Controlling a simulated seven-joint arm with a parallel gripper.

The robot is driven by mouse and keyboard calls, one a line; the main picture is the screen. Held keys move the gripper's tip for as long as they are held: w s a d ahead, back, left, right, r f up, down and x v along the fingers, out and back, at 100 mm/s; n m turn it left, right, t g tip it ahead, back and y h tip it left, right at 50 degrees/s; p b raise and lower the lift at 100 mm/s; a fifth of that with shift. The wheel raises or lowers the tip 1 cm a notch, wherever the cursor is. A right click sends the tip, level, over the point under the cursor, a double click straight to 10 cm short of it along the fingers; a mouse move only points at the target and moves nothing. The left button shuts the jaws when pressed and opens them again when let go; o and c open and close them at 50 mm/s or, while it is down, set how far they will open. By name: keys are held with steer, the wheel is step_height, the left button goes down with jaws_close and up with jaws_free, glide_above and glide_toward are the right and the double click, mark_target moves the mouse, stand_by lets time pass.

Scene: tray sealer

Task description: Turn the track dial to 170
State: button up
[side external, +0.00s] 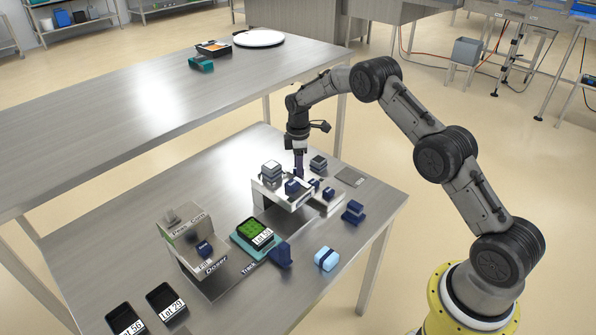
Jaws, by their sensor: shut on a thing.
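My gripper (299,174) points straight down at the back of the low silver machine (270,187), among dark blue knobs and blocks. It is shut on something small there. The fingertips and the held thing are too small and dark to tell apart. A dark blue block (292,187) sits just in front of the gripper.
A green-filled tray labelled Lot 35 (249,232) sits in a teal holder. A Peas/Corn dispenser (187,235) stands left. A navy item (281,254) and a light blue block (326,259) lie in front. Empty black trays (165,299) lie front left. The right front corner is clear.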

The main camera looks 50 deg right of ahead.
steer(key=m, duration=0.3)
steer(key=m, duration=0.3)
steer(key=shift+m, duration=1)
steer(key=m, duration=0.3)
steer(key=shift+m, duration=1)
